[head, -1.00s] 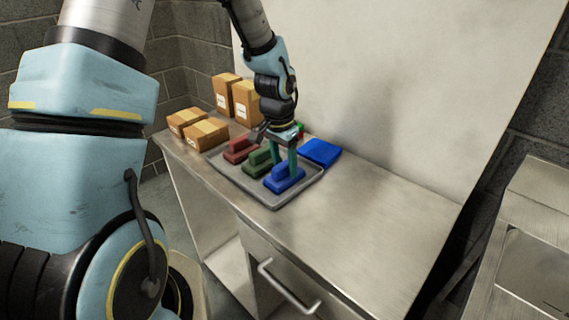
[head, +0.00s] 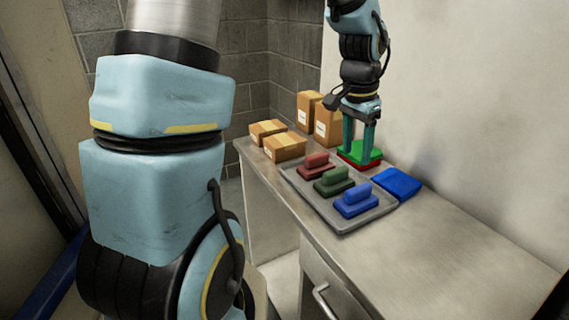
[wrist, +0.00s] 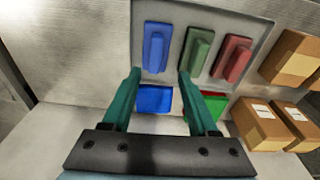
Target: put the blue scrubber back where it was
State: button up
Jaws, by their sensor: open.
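The blue scrubber (head: 357,199) sits in the grey tray (head: 345,225) at its near right end, beside the green scrubber (head: 333,181) and the red scrubber (head: 315,166). It also shows in the wrist view (wrist: 156,47), at the left of the row. My gripper (head: 359,157) is open and empty, behind the tray and over or near the green pad (head: 352,151); the exact gap to the pad cannot be told. In the wrist view my gripper's fingers (wrist: 160,74) are spread with nothing between them.
A blue pad (head: 396,184) lies behind the tray, right of the green pad, which has red showing at its lower edge. Several cardboard boxes (head: 285,147) stand at the left end of the counter (head: 445,232). The counter right of the tray is clear. A wall rises behind.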

jog(key=s+a+f+n, duration=0.1)
jog(key=a+n, duration=0.4)
jog(key=a, duration=0.7)
jog(key=s+a+f+n+y, duration=0.1)
jog(key=s+a+n, duration=0.3)
jog(key=a, duration=0.8)
jog(key=shift+a+f+n+t, duration=0.25)
jog(key=shift+n+t, duration=0.15)
jog(key=shift+n, duration=0.6)
jog(key=shift+w+d, duration=0.1)
jog(key=shift+c, duration=0.2)
